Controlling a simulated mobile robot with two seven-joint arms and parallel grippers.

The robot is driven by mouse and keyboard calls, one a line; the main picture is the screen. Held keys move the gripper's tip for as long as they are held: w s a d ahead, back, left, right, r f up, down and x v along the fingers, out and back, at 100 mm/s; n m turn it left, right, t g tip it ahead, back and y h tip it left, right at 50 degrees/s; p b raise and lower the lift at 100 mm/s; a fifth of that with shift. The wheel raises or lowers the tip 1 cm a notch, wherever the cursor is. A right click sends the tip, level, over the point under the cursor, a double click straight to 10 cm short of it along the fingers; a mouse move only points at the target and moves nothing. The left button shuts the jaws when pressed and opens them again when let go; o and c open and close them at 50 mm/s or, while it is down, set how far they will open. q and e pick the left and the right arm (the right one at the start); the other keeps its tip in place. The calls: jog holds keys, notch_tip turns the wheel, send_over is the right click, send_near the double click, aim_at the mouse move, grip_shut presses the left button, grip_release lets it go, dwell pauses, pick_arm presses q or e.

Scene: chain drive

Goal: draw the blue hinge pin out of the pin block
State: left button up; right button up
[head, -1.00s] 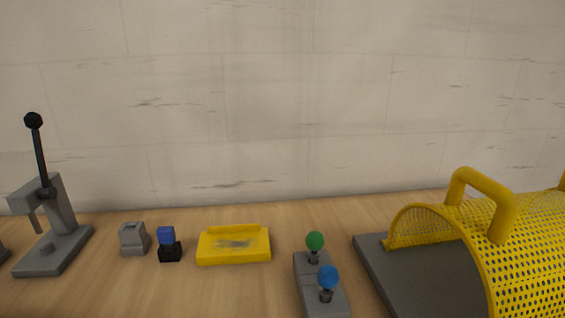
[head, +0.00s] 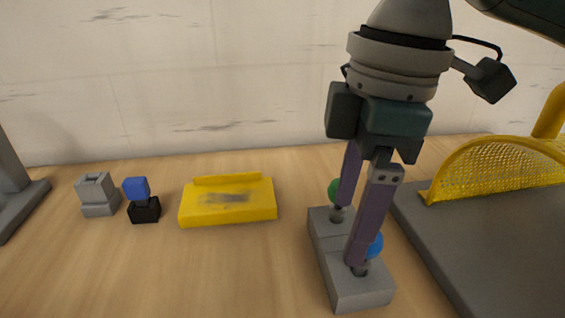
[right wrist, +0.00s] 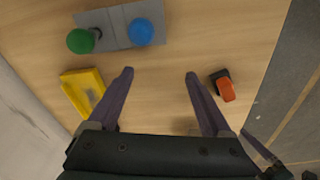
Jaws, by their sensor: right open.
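The grey pin block (head: 350,288) stands on the table right of the middle in the head view. The blue hinge pin (head: 375,247), with a round blue knob, stands upright in its near end. A pin with a green knob (head: 334,190) stands in its far end. My right gripper (head: 352,233), pointing down, is open and empty; one finger partly hides the blue knob. In the right wrist view, the blue knob (right wrist: 140,32) lies ahead of the fingertips (right wrist: 159,73), not between them. The green knob (right wrist: 81,41) is left of it. My left gripper is not in view.
A yellow tray (head: 228,206) lies left of the block, with a blue-topped black piece (head: 143,207) and grey piece (head: 97,194) beyond. A yellow mesh guard (head: 490,172) over a dark plate (head: 455,235) stands right. An orange-topped piece (right wrist: 226,90) shows in the wrist view.

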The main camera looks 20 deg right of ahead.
pick_arm(q)
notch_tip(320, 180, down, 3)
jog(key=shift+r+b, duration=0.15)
jog(key=shift+b, duration=0.6)
pick_arm(e)
jog(key=shift+h, duration=0.3)
jog(key=d, duration=0.1)
jog(key=w+d, duration=0.1)
jog(key=d, duration=0.2)
jog(key=shift+w+d+r, duration=0.2)
jog(key=shift+w+r, duration=0.05)
jog(key=shift+r, duration=0.15)
jog(key=shift+f+m, duration=0.1)
jog(key=shift+m, duration=0.2)
pick_arm(q)
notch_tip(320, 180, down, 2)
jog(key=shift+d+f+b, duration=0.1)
jog(key=shift+b, duration=1)
pick_arm(e)
notch_tip(320, 180, down, 9)
jog(key=shift+f, duration=0.2)
jog(key=shift+c, duration=0.2)
grip_shut()
